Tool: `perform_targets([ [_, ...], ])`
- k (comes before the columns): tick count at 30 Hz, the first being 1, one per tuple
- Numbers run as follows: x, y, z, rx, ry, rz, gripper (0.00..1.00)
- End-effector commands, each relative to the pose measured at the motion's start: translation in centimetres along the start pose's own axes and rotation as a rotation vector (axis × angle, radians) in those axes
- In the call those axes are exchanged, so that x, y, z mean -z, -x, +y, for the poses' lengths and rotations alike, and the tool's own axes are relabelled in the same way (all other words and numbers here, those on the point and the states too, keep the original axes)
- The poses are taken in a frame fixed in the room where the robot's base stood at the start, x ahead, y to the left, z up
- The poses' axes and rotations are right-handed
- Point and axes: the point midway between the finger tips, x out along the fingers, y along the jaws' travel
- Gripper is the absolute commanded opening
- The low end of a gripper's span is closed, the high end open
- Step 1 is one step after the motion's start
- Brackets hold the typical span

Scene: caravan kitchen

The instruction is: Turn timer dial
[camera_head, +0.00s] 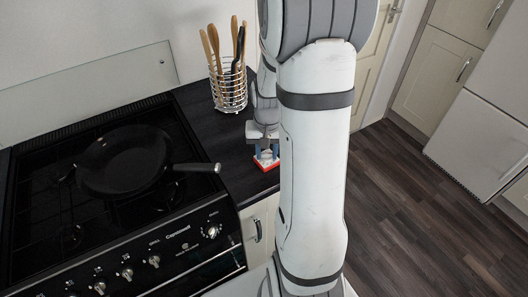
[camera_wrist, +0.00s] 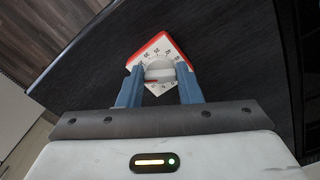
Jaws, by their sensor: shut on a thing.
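The timer (camera_wrist: 153,51) is a small red and white block with a numbered face and a round pale dial (camera_wrist: 158,70) in its middle. In the wrist view it lies on the dark worktop, and the blue fingers of my gripper (camera_wrist: 158,88) stand on both sides of the dial, shut on it. In the head view the timer (camera_head: 266,163) shows as a red and white patch on the worktop right of the stove, under my gripper (camera_head: 266,152). My arm hides part of that area.
A wire basket of utensils (camera_head: 229,92) stands on the worktop (camera_head: 205,112) behind the timer. A black frying pan (camera_head: 124,160) sits on the stove, its handle pointing toward the timer. The worktop edge is close to the timer, with open floor (camera_head: 410,215) to the right.

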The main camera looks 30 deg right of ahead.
Motion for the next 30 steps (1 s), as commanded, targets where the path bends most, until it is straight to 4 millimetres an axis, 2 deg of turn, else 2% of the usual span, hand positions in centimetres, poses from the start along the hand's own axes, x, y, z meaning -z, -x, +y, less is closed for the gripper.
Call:
perform_targets([
  [14, 0.00, 0.00, 0.07, 0.000, 0.072, -0.001, 0.09],
  [15, 0.00, 0.00, 0.07, 0.000, 0.072, -0.001, 0.33],
  [23, 0.01, 0.00, 0.09, 0.000, 0.072, 0.000, 0.54],
  [30, 0.03, 0.14, 0.09, 0.000, 0.071, 0.001, 0.54],
])
